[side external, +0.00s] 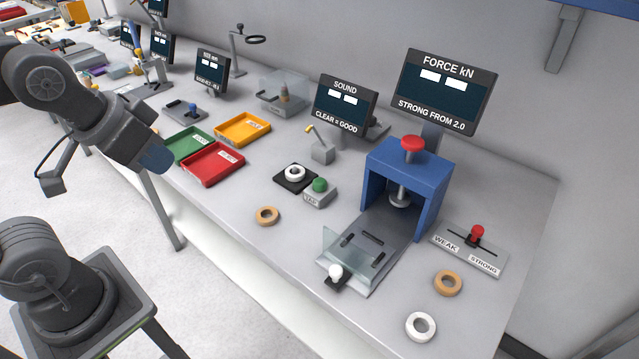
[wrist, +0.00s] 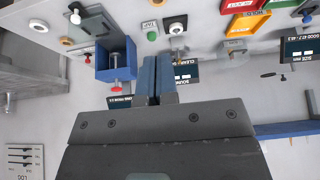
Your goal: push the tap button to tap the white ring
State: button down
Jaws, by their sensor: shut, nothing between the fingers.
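A white ring (side external: 294,172) lies on a small black pad (side external: 283,184) mid-bench in the side view. Right beside it stands a grey box with a green domed tap button (side external: 319,184). In the wrist view the white ring (wrist: 176,29) and the green button (wrist: 152,36) show just beyond my fingertips. My gripper (wrist: 158,58) is shut and empty, its two blue-grey fingers together. In the side view my gripper (side external: 157,158) hangs at the left by the bench's front edge, well apart from the button and ring.
A second white ring (side external: 421,326) and tan rings (side external: 447,282) (side external: 267,215) lie on the bench. A blue press (side external: 410,165) with a clear guard (side external: 352,247) stands right of the button. Red (side external: 213,176) and yellow (side external: 242,141) trays are at left; a SOUND display (side external: 345,101) stands behind.

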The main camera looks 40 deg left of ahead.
jog(key=shift+a, duration=0.1)
dwell(0.7)
jog(key=w+a+r+t+y, duration=0.1)
jog(key=w+a+t+y, duration=0.3)
jog(key=w, duration=0.4)
jog(key=m+g+h, duration=0.1)
jog(key=m+h, duration=0.7)
jog(key=m, duration=0.6)
send_over(320, 182)
notch_tip(320, 182, down, 9)
jog(key=shift+r, duration=0.2)
jog(key=shift+f, duration=4.4)
